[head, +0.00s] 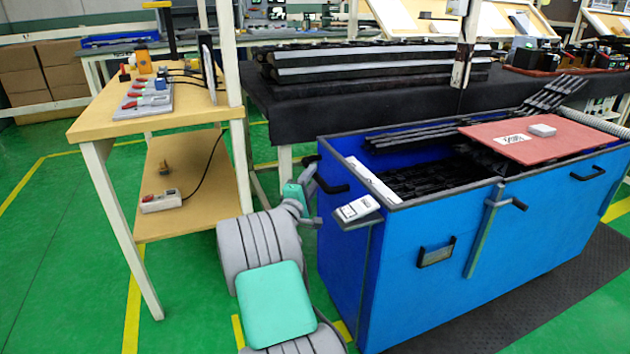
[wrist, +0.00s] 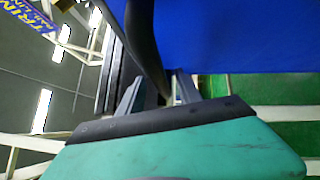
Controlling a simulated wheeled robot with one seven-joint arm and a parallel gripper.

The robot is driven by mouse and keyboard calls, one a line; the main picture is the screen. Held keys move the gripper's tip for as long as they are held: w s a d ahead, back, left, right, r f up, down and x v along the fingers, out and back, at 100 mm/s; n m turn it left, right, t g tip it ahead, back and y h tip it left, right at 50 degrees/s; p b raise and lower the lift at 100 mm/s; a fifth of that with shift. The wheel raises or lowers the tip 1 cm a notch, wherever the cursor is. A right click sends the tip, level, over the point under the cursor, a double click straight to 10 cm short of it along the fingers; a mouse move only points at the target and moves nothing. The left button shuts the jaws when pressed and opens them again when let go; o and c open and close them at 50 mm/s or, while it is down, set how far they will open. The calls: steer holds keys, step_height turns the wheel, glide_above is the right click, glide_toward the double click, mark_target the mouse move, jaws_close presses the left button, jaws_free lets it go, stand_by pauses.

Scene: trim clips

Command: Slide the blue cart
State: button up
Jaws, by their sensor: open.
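The blue cart (head: 440,270) is an open-topped blue bin at the right of the head view, with dark trim strips (head: 430,178) inside. A black handle (head: 331,178) sticks out from its left end, near the top rim. My gripper (head: 314,186) is at this handle, with its fingers spread. In the wrist view the cart's blue end wall (wrist: 240,35) fills the upper right. The black handle (wrist: 145,45) runs down between the open fingers of my gripper (wrist: 157,90). I cannot tell whether either finger touches it.
A red board (head: 530,140) lies across the cart's top right. A wooden workbench (head: 110,115) with tools stands left of my arm. A black-draped table (head: 300,115) stands behind the cart. Green floor (head: 60,270) is clear at the front left; a dark mat (head: 590,290) lies by the cart.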

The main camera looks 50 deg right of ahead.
steer(key=shift+x, duration=1.15)
jaws_close()
stand_by(0.5)
